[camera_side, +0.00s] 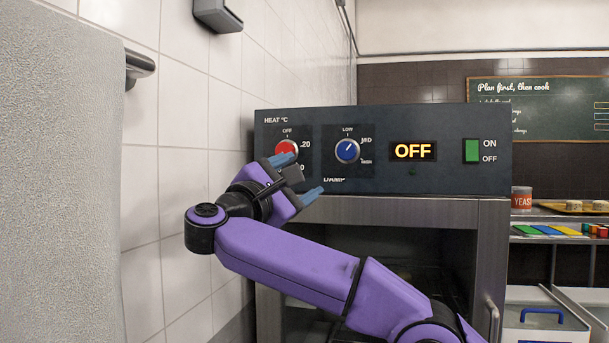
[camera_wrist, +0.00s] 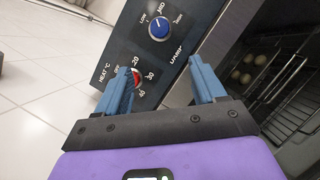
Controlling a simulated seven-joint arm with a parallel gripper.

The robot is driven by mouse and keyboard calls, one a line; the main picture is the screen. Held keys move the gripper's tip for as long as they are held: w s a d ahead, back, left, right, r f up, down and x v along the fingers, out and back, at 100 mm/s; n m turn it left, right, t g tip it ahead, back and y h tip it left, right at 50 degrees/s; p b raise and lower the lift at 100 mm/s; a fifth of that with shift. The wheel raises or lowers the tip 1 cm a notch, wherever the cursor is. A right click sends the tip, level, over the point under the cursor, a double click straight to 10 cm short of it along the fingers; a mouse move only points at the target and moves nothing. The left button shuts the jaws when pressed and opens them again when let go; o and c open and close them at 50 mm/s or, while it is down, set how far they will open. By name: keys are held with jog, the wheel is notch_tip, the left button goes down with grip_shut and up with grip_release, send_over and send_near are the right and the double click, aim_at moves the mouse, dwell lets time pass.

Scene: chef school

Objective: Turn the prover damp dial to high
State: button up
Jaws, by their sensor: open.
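The damp dial (camera_side: 347,151) is a blue knob on the dark prover panel (camera_side: 440,179), labelled LOW, MID and HIGH. Its white pointer line leans to the upper right, seemingly between LOW and MID. The damp dial also shows unobstructed at the top of the wrist view (camera_wrist: 159,30). My gripper (camera_side: 297,178) is open and empty, in front of the panel, below and left of the damp dial. In the wrist view, the fingers of my gripper (camera_wrist: 160,80) are spread wide, with the dial beyond the gap between them. Neither finger appears to touch it.
The red heat dial (camera_side: 285,147) is left of the damp dial, partly behind one finger. The display (camera_side: 412,152) reads OFF, beside a green switch (camera_side: 472,151). The prover door (camera_side: 490,240) is below. A tiled wall (camera_side: 185,110) and grey towel (camera_side: 60,180) bound the left.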

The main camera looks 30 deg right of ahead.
jog(key=n+t, duration=0.1)
jog(key=n, duration=0.2)
jog(key=n+t+y, duration=0.2)
jog(key=n+t, duration=0.3)
jog(key=n, duration=0.4)
send_near(346, 150)
jog(key=x, duration=0.8)
jog(key=shift+w+d+r, duration=0.15)
jog(key=shift+w+d, duration=0.1)
jog(key=shift+w, duration=0.05)
jog(key=shift+g, duration=0.3)
jog(key=c, duration=1.1)
